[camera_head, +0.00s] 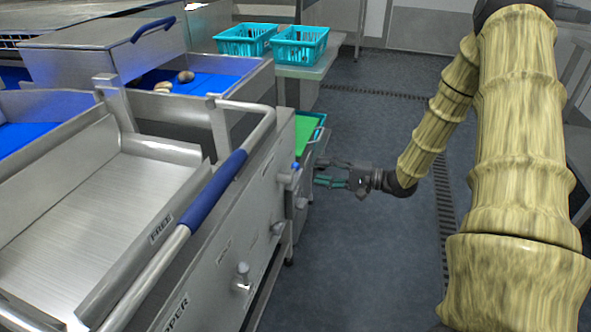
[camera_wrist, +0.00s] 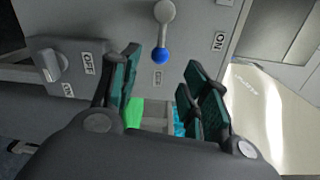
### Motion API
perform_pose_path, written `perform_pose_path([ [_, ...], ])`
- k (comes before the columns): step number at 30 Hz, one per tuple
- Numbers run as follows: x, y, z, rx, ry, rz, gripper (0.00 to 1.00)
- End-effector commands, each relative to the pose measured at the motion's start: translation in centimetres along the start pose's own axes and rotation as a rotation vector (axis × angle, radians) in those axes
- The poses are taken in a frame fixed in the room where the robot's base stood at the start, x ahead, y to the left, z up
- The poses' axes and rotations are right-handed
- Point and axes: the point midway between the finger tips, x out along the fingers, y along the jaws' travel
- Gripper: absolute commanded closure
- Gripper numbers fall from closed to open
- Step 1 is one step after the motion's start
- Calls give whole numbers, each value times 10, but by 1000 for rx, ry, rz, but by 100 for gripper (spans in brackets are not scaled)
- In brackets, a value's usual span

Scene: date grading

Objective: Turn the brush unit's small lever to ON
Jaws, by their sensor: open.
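The small lever (camera_wrist: 164,32) is a grey stem with a blue ball end, mounted on the brush unit's steel panel (camera_wrist: 120,20). In the wrist view it hangs from its grey pivot, between an OFF label (camera_wrist: 89,64) at left and an ON label (camera_wrist: 219,41) at right. Its blue ball also shows in the head view (camera_head: 295,166). My gripper (camera_head: 318,173) is open and empty beside the panel. In the wrist view its green-padded fingers (camera_wrist: 162,68) stand either side of the ball's line. The ball appears beyond the fingertips, with no contact visible.
A grey rotary knob (camera_wrist: 50,65) sits left of the lever. A long blue-gripped handrail (camera_head: 215,190) runs along the machine's front edge. Other knobs (camera_head: 242,278) project from the front panel. Turquoise crates (camera_head: 300,46) stand behind. The floor right of the machine is clear.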

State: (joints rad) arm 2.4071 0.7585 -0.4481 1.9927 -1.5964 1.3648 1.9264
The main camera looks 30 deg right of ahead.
Motion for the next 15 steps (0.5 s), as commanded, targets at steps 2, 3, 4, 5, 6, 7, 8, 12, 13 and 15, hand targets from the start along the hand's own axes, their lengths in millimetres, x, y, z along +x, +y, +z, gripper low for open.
perform_pose_path([
  [2,13,2,0,0,0,0,54],
  [3,20,2,0,-1,-1,0,54],
  [4,25,2,0,-1,-1,0,54],
  [5,30,2,0,-1,-1,0,54],
  [6,36,2,0,-1,0,0,54],
  [7,41,2,0,-1,0,0,54],
  [8,46,2,-1,-2,0,0,54],
  [12,65,2,-1,-2,2,0,54],
  [13,68,2,-1,-2,2,0,54],
  [15,75,2,-1,-2,3,0,54],
])
